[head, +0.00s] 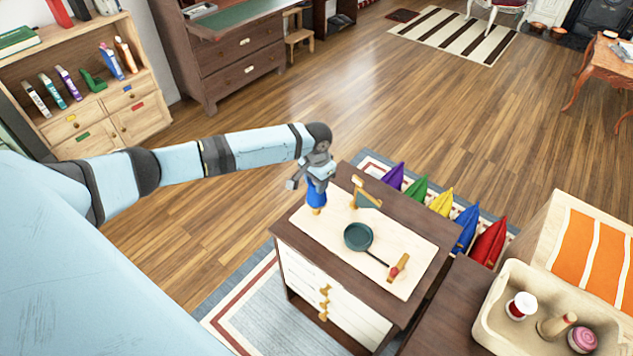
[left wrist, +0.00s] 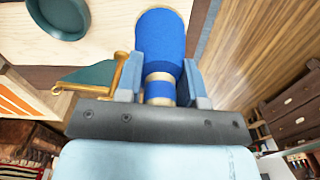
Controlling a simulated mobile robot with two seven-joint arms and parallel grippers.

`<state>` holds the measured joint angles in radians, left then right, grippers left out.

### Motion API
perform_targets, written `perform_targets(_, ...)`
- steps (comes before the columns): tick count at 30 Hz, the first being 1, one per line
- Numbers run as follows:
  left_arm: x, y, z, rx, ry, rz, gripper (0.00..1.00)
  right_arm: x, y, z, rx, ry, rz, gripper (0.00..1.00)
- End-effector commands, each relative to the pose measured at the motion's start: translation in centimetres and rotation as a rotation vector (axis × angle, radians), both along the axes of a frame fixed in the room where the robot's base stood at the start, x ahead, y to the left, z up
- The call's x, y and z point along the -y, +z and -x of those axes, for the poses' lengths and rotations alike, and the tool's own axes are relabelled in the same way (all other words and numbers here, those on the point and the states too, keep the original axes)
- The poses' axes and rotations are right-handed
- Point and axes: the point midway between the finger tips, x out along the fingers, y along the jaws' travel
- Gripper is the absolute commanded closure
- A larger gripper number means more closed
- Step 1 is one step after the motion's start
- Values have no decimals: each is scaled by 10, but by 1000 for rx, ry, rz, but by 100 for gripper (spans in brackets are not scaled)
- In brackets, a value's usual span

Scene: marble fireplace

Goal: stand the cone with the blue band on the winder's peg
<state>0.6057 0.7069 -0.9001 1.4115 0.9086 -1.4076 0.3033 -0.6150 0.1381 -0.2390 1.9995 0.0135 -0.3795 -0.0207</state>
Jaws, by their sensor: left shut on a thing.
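My left gripper (head: 318,174) is shut on a blue cone (head: 316,194) at the left edge of the small cabinet's top. In the left wrist view the cone (left wrist: 160,38) is mostly blue with tan bands, between the gripper's two fingers (left wrist: 166,82). I cannot tell whether its tan lower end touches the top. Right of it stands a brass-and-green piece (head: 366,194), also in the left wrist view (left wrist: 92,76). A round teal dish (head: 357,236) lies nearer the middle, with a thin rod toward a red-banded wooden handle (head: 398,267). I cannot make out the winder's peg. My right gripper is out of view.
A beige tray (head: 488,325) with several spools and a wooden piece stands at the lower right. Coloured cushions (head: 440,203) lie behind the cabinet. A bookshelf (head: 80,88) and a dresser (head: 232,65) stand at the upper left. The floor between is clear.

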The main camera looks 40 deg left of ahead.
Motion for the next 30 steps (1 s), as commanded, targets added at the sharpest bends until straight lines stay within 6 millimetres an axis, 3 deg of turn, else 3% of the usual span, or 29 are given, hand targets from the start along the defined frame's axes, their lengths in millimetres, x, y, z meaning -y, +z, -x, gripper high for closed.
perform_targets(5, 0, -12, 0, 0, 0, 0, 91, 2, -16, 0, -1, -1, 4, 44)
perform_targets(30, 0, -50, -1, 1, 1, 1, 91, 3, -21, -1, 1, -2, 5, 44)
